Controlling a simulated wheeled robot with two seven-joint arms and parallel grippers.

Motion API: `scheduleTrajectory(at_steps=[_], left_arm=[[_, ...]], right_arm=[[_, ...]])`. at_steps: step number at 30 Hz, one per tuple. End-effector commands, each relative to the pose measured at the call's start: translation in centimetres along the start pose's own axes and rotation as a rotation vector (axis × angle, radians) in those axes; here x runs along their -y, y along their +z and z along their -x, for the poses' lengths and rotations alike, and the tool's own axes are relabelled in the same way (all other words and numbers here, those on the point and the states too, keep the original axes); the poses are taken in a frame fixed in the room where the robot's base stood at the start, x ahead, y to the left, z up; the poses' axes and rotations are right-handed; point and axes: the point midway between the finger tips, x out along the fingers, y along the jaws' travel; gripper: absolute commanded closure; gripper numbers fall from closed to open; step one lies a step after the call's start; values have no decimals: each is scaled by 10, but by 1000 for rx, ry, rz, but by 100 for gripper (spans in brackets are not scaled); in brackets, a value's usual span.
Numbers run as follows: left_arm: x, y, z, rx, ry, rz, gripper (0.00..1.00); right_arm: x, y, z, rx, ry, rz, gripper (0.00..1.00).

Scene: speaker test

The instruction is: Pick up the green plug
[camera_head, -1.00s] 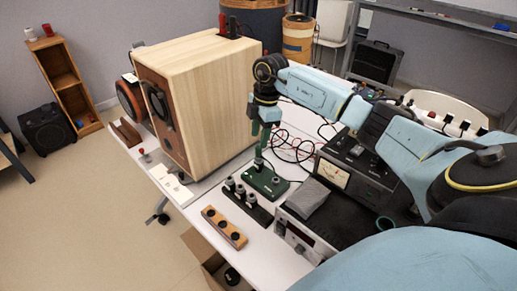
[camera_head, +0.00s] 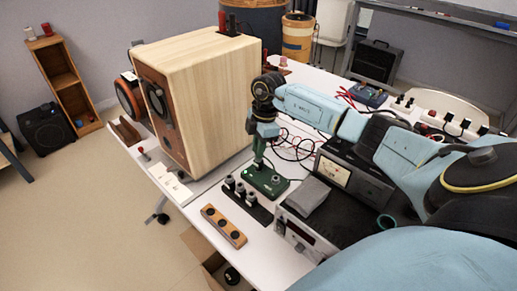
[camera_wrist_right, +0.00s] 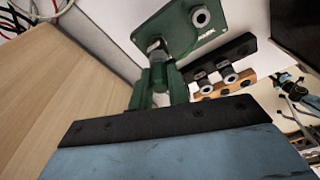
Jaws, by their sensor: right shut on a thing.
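A green base block (camera_head: 270,183) lies on the white table right of the wooden speaker. My right gripper (camera_head: 259,160) points down over its back left part. In the right wrist view the green fingers of my right gripper (camera_wrist_right: 160,82) are shut on the green plug, a small upright piece whose grey end (camera_wrist_right: 156,46) shows at the fingertips, by the green block. The fingers hide most of the plug. I cannot tell whether it still touches the block. A round grey socket (camera_wrist_right: 200,17) is on the block. My left gripper is not in view.
The big wooden speaker (camera_head: 205,85) stands close left of my right gripper. A black strip with several grey knobs (camera_head: 247,200) and a wooden strip with black holes (camera_head: 223,226) lie in front. A meter box (camera_head: 335,172) stands to the right. Cables lie behind.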

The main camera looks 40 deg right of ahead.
Motion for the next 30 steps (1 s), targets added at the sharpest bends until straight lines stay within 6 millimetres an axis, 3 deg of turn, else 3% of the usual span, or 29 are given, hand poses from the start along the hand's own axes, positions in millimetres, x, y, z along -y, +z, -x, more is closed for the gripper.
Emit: scheduleTrajectory(at_steps=[10,22,30], left_arm=[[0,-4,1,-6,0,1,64],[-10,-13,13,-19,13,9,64],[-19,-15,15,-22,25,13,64]], right_arm=[[-1,-1,6,0,3,0,100],[-1,-12,80,0,4,1,100],[0,-15,100,0,1,0,100]])
